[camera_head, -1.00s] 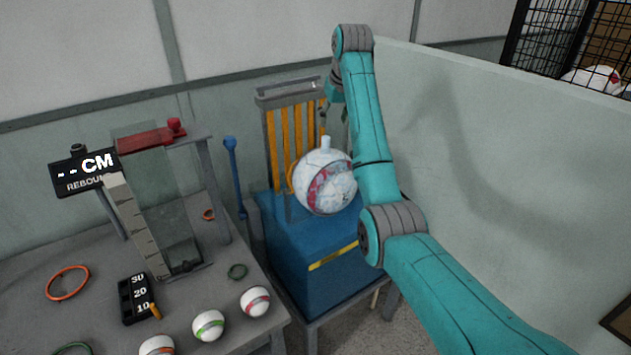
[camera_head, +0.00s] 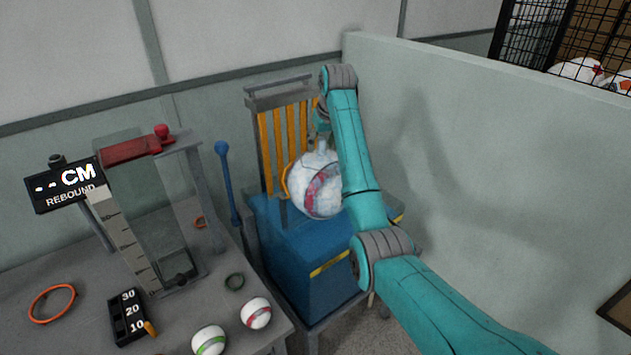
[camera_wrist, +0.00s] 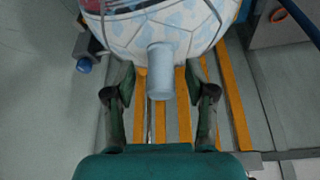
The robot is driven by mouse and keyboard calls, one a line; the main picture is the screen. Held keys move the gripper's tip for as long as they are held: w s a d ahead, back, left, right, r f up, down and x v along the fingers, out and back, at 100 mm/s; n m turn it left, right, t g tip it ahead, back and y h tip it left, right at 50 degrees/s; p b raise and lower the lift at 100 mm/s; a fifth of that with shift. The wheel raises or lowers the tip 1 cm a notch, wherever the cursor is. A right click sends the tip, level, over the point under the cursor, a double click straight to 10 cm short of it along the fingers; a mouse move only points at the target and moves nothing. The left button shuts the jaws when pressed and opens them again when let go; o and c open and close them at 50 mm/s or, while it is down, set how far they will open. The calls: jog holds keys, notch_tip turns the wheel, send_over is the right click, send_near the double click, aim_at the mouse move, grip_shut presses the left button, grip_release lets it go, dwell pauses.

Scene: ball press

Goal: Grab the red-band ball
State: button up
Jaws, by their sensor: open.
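A large white ball with a pinkish-red band (camera_head: 318,190) sits on the blue press at the chair-like frame. Its pale stub points up; in the wrist view the ball (camera_wrist: 150,28) fills the top and its light-blue stub (camera_wrist: 160,72) shows between my fingers. My gripper (camera_wrist: 160,80) is open, one finger on each side of the stub, with gaps to both. I cannot tell the depth between them. In the head view my gripper is just above the ball, partly hidden by my arm. A small white ball with a red band (camera_head: 256,313) lies on the table.
A blue lever (camera_head: 228,185) stands left of the press. A pale partition (camera_head: 480,150) stands right of my arm.

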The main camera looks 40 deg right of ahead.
jog(key=shift+f, duration=0.15)
grip_shut()
